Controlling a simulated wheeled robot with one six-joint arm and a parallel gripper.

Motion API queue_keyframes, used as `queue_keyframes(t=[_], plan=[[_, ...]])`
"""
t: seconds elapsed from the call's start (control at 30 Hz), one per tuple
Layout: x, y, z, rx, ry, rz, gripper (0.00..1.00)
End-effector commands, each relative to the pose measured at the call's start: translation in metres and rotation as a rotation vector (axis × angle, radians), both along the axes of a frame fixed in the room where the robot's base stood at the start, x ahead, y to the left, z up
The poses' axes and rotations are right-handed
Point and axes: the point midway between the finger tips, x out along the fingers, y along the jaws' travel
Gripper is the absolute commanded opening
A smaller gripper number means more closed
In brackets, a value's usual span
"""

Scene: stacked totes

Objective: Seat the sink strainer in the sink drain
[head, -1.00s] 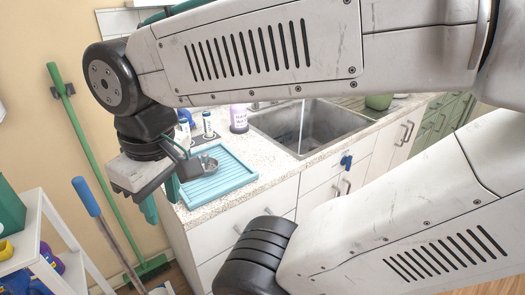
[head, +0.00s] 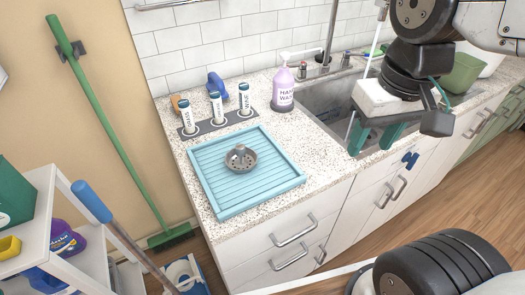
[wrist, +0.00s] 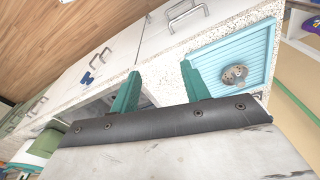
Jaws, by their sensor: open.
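The sink strainer (head: 241,157), a small grey metal basket with holes, sits on the light-blue ribbed tray (head: 273,190) on the counter. It also shows in the wrist view (wrist: 234,75), to the right of my fingers. My gripper (head: 378,138) is open and empty, with its two teal fingers apart, over the front edge of the sink and well to the right of the strainer. Its fingers also show in the wrist view (wrist: 160,88). The grey sink (head: 330,103) is partly behind my arm. The drain is not visible.
A purple hand-wash bottle (head: 284,88) stands between the tray and the sink. Behind the tray is a holder with several labelled bottles (head: 217,108) and a blue item (head: 216,83). A green container (head: 462,72) stands right of the sink.

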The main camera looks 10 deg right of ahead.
Motion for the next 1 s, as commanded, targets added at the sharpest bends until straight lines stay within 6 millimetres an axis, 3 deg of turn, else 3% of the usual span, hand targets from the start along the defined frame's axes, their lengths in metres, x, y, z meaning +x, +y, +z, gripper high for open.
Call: queue_keyframes(t=[0.17, 0.3, 0.5, 0.7, 1.0], plan=[[0.063, 0.041, 0.0, 0.004, 0.041, 0.046, 0.46], [0.113, 0.088, -0.013, 0.003, 0.067, 0.074, 0.46], [0.16, 0.154, -0.042, -0.004, 0.094, 0.102, 0.46], [0.177, 0.187, -0.06, -0.008, 0.103, 0.112, 0.46], [0.177, 0.192, -0.091, -0.009, 0.107, 0.113, 0.46]])
